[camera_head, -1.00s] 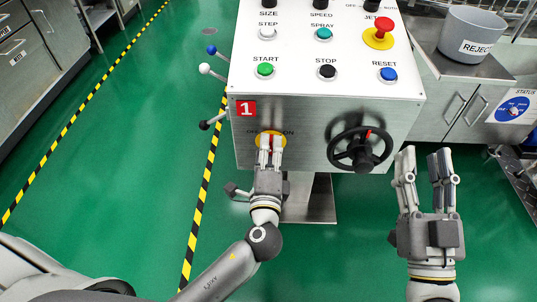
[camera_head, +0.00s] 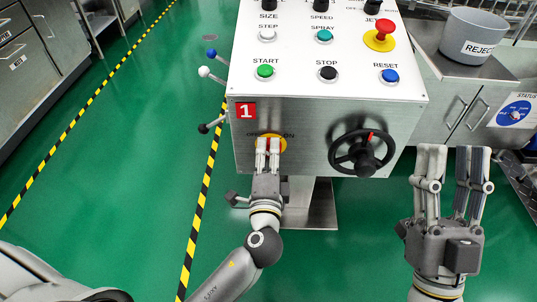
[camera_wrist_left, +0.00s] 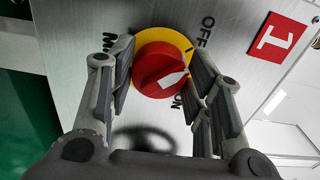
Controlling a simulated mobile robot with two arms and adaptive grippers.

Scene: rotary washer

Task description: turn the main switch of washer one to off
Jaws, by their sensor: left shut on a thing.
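The main switch is a red rotary knob on a yellow disc (camera_wrist_left: 150,80) on the front of the washer panel marked 1 (camera_head: 245,110). In the left wrist view its white pointer lies between the OFF and ON lettering; a finger hides part of the ON side. In the head view my left gripper (camera_head: 268,146) covers most of the switch (camera_head: 271,136). My left gripper is shut on the knob, with fingers on both sides of it in the wrist view (camera_wrist_left: 158,88). My right gripper (camera_head: 452,155) is open and empty, right of the panel.
A black handwheel (camera_head: 362,152) sits right of the switch on the same face. Push buttons and a red emergency stop (camera_head: 382,34) are on top. Levers (camera_head: 207,72) stick out on the left. A grey reject bin (camera_head: 472,35) stands on the counter at right.

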